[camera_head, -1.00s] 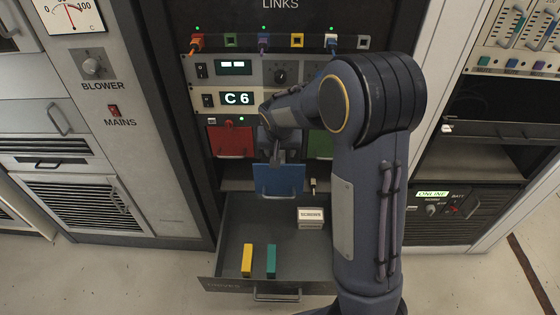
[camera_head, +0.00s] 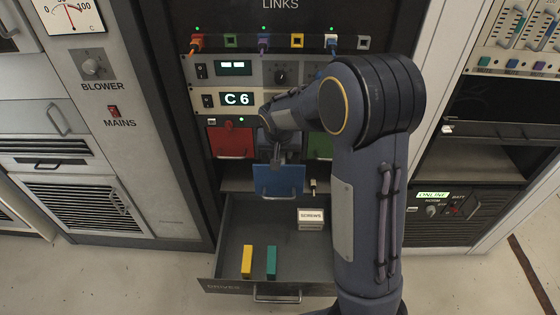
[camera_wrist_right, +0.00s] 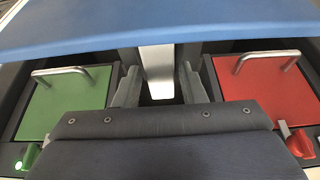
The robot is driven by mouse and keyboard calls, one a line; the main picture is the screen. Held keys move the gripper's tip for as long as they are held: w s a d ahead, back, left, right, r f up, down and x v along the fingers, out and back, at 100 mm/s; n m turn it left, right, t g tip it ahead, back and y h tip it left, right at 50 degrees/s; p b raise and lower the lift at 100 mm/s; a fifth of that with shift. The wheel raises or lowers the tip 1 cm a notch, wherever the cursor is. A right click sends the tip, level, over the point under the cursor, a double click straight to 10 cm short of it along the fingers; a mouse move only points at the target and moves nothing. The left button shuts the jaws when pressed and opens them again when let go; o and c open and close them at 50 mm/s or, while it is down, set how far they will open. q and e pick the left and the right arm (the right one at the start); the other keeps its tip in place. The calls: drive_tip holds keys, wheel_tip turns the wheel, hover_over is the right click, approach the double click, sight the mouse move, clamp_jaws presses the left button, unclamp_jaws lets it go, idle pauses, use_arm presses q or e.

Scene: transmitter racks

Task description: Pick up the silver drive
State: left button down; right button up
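A pale silver bar (camera_wrist_right: 158,72), which looks like the silver drive, stands between my right gripper's fingers in the right wrist view. The right gripper (camera_wrist_right: 158,88) looks open around it, with thin dark gaps at both sides; whether a finger touches is hard to tell. In the head view the right gripper (camera_head: 278,152) reaches in just above the blue-fronted bay (camera_head: 278,178), which sits lower and nearer than its neighbours. The blue front also fills the top of the wrist view (camera_wrist_right: 160,28). The silver bar cannot be made out in the head view. My left gripper is not in view.
A red front (camera_head: 230,142) and a green front (camera_head: 320,146) flank the gripper closely. Below, an open grey drawer (camera_head: 228,262) holds a yellow drive (camera_head: 246,261), a teal drive (camera_head: 271,261) and a screws box (camera_head: 311,218). Cable plugs line the panel above.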

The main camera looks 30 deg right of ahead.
clamp_jaws()
